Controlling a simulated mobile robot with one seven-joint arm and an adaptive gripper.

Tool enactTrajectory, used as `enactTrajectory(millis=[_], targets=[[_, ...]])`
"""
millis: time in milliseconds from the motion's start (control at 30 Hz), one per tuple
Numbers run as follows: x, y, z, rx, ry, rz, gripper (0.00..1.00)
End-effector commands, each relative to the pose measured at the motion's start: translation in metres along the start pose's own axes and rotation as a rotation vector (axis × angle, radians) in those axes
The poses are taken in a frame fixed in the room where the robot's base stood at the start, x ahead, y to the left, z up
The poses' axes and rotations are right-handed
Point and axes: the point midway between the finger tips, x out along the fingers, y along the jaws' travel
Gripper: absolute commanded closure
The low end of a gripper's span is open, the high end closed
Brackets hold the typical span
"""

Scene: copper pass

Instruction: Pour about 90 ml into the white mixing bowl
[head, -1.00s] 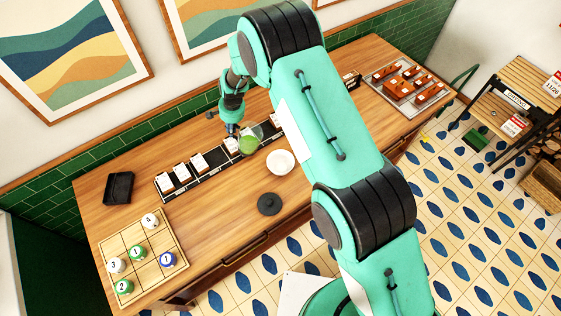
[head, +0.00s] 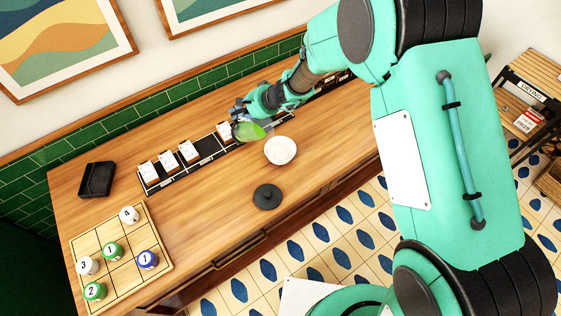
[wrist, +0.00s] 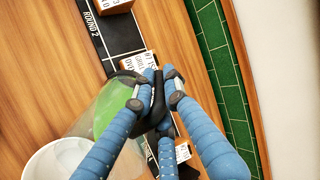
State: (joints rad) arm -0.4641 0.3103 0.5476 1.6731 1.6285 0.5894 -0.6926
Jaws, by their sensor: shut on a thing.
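The white mixing bowl (head: 280,150) stands on the wooden counter in the head view; part of it shows at the lower left of the wrist view (wrist: 55,160). A clear jug with green liquid (head: 249,131) is just left of and behind the bowl. My gripper (head: 240,112) is shut on the jug's dark handle, which shows between the blue fingers in the wrist view (wrist: 155,105). The jug is tilted toward the bowl, above the counter. I cannot tell whether any liquid is leaving it.
A black strip (head: 208,147) with several labelled blocks runs behind the bowl. A dark round lid (head: 267,196) lies in front. A wooden grid board (head: 119,262) with several numbered pieces and a black tray (head: 97,179) are at left. Counter between board and bowl is mostly clear.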

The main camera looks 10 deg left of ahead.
Motion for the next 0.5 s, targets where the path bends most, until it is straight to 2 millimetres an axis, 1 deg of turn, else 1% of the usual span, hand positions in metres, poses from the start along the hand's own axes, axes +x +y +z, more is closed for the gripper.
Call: enactTrajectory(millis=[33, 200, 333, 500], targets=[[-0.005, -0.005, -0.003, -0.003, 0.006, -0.034, 1.00], [-0.016, -0.009, -0.002, -0.001, 0.003, -0.107, 1.00], [-0.015, -0.002, -0.001, 0.001, -0.001, -0.144, 1.00], [-0.018, -0.001, -0.002, -0.003, 0.002, -0.183, 1.00]])
